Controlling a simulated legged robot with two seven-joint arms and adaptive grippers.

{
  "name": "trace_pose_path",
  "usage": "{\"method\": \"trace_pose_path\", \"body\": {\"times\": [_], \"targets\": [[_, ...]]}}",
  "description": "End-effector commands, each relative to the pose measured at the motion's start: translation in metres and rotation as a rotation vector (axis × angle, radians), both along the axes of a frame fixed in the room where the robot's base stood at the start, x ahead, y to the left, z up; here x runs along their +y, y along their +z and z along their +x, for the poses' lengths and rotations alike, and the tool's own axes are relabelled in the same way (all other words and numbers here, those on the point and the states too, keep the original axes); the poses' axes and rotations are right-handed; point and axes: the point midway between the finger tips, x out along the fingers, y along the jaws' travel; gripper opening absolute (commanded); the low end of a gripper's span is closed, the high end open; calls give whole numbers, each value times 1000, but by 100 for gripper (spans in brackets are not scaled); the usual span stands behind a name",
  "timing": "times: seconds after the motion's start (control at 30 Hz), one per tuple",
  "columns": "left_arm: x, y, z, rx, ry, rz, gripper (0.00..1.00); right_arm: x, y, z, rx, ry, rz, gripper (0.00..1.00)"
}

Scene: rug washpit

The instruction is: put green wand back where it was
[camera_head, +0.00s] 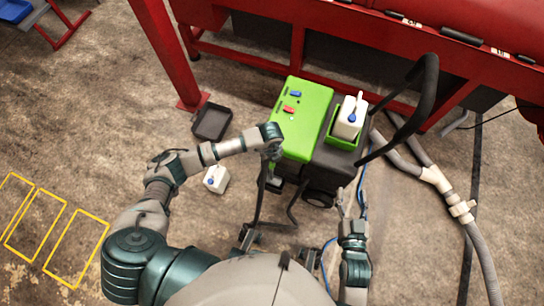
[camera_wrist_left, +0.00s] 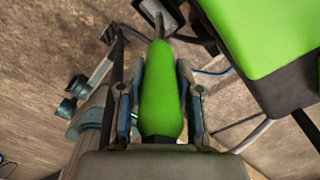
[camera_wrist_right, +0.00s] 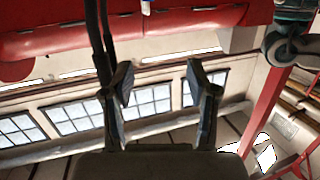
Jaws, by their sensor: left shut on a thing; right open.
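The green wand's thick green grip (camera_wrist_left: 160,95) fills the middle of the left wrist view. My left gripper (camera_wrist_left: 160,103) is shut around it. In the head view my left gripper (camera_head: 271,180) hangs beside the front left side of a green and black machine (camera_head: 303,110); my wrist hides most of the wand there. The machine's green top also shows in the left wrist view (camera_wrist_left: 265,35). My right gripper (camera_head: 353,204) is open and empty, in front of the machine's right side. In the right wrist view (camera_wrist_right: 163,85) its fingers are apart with nothing between them.
A white bottle (camera_head: 351,117) stands in a green holder on the machine. A black handle (camera_head: 430,90) rises at its right. A white container (camera_head: 216,180) and black tray (camera_head: 212,122) are on the floor. A grey hose (camera_head: 480,245) lies right. A red frame (camera_head: 350,65) stands behind.

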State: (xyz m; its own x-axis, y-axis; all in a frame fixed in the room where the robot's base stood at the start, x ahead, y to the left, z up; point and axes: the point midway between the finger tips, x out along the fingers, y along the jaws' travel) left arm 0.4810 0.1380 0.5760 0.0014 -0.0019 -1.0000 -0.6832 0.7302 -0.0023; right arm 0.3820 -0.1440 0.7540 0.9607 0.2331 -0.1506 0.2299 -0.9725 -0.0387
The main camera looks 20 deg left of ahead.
Motion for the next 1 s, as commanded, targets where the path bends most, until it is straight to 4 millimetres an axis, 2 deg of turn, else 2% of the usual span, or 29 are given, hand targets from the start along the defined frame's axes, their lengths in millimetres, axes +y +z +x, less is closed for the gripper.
{"method": "trace_pose_path", "body": {"times": [0.2,0.43,0.8,1.0], "targets": [[0,-17,-1,4,0,-1,0,5,22,5,-180,2,54,58],[0,-33,-1,4,0,-1,0,8,52,2,-390,2,119,58],[0,-54,-1,1,0,0,0,5,91,-19,-707,-4,220,58],[0,-59,0,0,0,0,0,3,102,-30,-802,-7,251,58]]}}
